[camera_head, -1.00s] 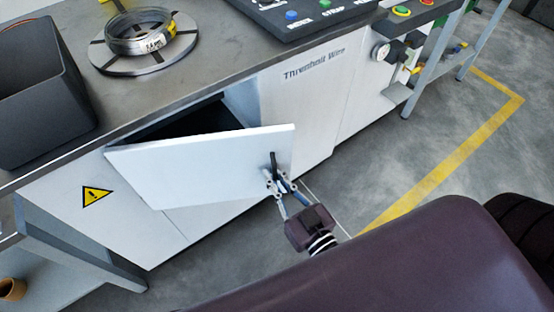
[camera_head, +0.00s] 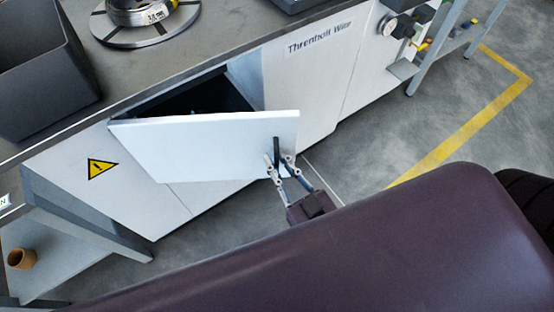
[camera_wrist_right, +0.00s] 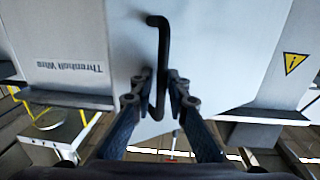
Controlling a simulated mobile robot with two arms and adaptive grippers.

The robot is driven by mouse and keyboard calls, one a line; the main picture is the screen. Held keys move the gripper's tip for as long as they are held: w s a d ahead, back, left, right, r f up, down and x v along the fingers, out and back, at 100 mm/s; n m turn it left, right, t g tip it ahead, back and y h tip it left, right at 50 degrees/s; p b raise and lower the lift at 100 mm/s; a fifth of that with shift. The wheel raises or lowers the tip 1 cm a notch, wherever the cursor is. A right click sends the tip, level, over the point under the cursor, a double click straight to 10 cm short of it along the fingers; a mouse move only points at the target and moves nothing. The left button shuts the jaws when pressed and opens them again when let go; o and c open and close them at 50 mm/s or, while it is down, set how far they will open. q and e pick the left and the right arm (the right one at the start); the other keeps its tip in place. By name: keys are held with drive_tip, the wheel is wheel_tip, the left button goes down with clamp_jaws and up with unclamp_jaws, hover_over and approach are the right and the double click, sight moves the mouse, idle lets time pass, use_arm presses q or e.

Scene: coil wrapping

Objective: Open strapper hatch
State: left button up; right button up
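The strapper hatch (camera_head: 205,155) is a white panel on the front of the machine. It stands partly open, tilted outward, with a dark cavity (camera_head: 205,98) showing behind its upper edge. Its black bar handle (camera_head: 276,148) is near the panel's right end; it also shows in the right wrist view (camera_wrist_right: 162,50). My right gripper (camera_head: 278,161) is at the handle. In the right wrist view its fingertips (camera_wrist_right: 160,82) stand on either side of the handle's lower part, with narrow gaps visible, so it looks open around the bar. My left gripper is not in view.
The machine's worktop (camera_head: 165,75) carries a dark bin (camera_head: 40,85) and a wire coil (camera_head: 140,10) on a round stand. A low shelf (camera_head: 75,235) with a brown cup (camera_head: 22,259) is at the left. Grey floor (camera_head: 400,130) is free at the right.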

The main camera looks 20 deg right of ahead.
drive_tip(key=shift+s, duration=0.15)
drive_tip(key=s+d, duration=0.2)
drive_tip(key=s, duration=0.9)
drive_tip(key=shift+s, duration=0.3)
